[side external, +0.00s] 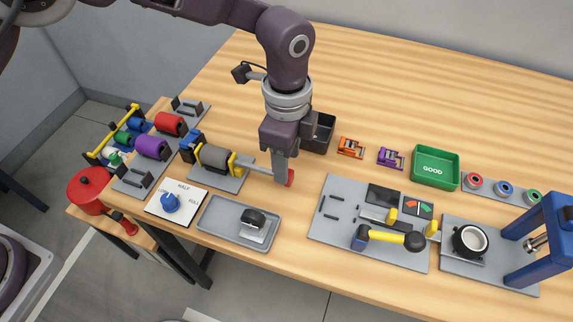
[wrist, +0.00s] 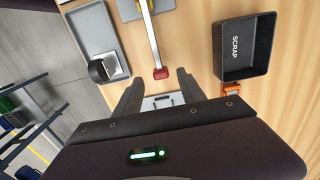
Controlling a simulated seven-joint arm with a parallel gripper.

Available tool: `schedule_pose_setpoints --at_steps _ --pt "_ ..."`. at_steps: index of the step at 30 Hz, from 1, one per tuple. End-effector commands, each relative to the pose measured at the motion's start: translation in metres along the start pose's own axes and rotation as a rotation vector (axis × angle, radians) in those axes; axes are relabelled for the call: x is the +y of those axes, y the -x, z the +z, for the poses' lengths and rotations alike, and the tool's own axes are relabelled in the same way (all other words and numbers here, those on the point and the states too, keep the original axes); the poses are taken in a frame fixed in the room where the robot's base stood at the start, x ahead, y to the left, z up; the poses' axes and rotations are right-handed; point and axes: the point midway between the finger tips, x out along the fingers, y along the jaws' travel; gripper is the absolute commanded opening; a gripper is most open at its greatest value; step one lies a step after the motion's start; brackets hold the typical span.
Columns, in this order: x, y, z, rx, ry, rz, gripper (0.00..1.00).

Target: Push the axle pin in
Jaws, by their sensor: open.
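The axle pin is a long pale metal rod (side external: 258,167) with a red end cap (side external: 290,178). My gripper (side external: 282,180) points down at the cap end of the pin. In the wrist view my gripper (wrist: 160,78) is open, with the cap appearing between its fingertips. I cannot tell whether a finger touches it.
A dark scrap bin (wrist: 245,50) stands behind my gripper, with orange and purple parts beside it. A grey tray (side external: 212,228) holding a dark-and-white part lies in front. A grey fixture plate (side external: 330,228) with a gauge is to the right.

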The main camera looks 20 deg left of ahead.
Motion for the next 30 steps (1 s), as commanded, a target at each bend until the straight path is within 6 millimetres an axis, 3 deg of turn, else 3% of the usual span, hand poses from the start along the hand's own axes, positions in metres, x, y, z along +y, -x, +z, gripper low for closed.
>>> schedule_pose_setpoints --at_steps 6,14,21,30 --pt "0.000 -0.028 0.001 0.000 0.003 0.001 0.47" --pt "0.000 -0.030 0.001 0.001 0.003 -0.001 0.47" --pt "0.000 -0.030 0.001 0.001 0.004 -0.001 0.00" --pt "0.000 -0.030 0.001 0.001 0.004 0.000 0.00"
